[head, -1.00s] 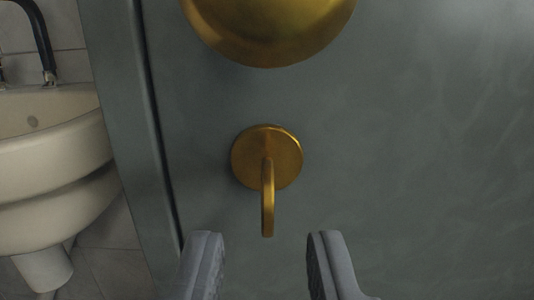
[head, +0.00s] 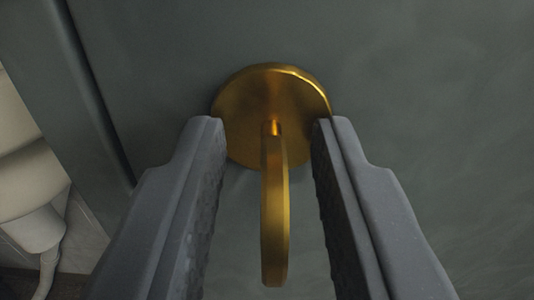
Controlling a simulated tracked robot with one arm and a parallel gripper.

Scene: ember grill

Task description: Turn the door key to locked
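The brass door key (head: 274,215) stands out from a round brass plate (head: 250,95) on the grey-green door (head: 430,90). Its flat bow is seen edge-on and looks upright in the picture. My gripper (head: 270,130) is open, with one grey finger on each side of the key. There is a gap between the key and each finger, so neither touches it. The fingertips are close to the plate's left and right edges; I cannot tell if they touch it.
The door's edge (head: 100,95) runs down the left side. Beyond it, a pale washbasin (head: 25,170) shows at the far left. The door surface to the right is bare.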

